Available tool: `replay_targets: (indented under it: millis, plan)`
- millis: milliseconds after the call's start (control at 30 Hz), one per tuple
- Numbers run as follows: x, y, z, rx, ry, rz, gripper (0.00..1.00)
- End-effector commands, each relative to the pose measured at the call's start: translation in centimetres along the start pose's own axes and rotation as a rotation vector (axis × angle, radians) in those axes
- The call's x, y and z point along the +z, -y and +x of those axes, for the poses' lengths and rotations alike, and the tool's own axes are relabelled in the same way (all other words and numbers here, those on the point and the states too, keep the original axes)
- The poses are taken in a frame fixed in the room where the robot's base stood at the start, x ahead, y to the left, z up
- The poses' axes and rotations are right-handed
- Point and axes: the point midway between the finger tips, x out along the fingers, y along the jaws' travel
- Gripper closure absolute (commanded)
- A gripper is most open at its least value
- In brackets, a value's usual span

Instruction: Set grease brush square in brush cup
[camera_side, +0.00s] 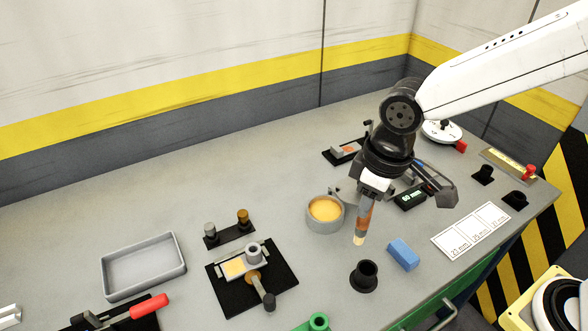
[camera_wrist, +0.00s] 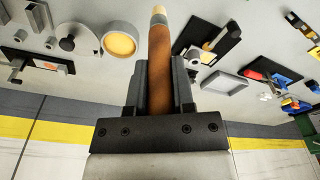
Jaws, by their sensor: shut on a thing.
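The grease brush (camera_side: 363,222) has a brown-orange handle and a pale tip. My gripper (camera_side: 369,198) is shut on its handle, and the brush hangs tip down, slightly tilted, above the table. The black round cup (camera_side: 363,279), which looks like the brush cup, stands open and empty-looking on the table, in front of and below the brush tip. The tip is apart from it. In the wrist view the brush (camera_wrist: 160,62) lies between the two fingers of my gripper (camera_wrist: 160,85), its tip pointing away. I cannot make out the cup in the wrist view.
A grey pot of yellow grease (camera_side: 325,214) stands just left of the brush. A blue block (camera_side: 403,254) lies right of the cup. A black plate with a clamped part (camera_side: 252,276) and a grey tray (camera_side: 144,266) are farther left. A white label card (camera_side: 472,231) lies right.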

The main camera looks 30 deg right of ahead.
Motion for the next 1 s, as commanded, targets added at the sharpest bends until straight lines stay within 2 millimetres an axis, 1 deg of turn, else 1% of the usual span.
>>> replay_targets:
  millis: [33,100,200,300,767,1000]
  plan:
    - [0.8,-0.2,-0.1,0.000,-0.001,0.000,1.00]
    - [1.7,-0.3,-0.1,0.000,-0.001,-0.002,1.00]
    - [2.5,-0.5,0.0,0.000,-0.002,-0.003,1.00]
    - [2.8,-0.5,0.0,0.000,-0.002,-0.003,1.00]
    - [2.9,-0.5,0.1,0.000,0.000,-0.004,1.00]
    - [3.0,-0.5,1.0,0.000,0.001,-0.004,1.00]
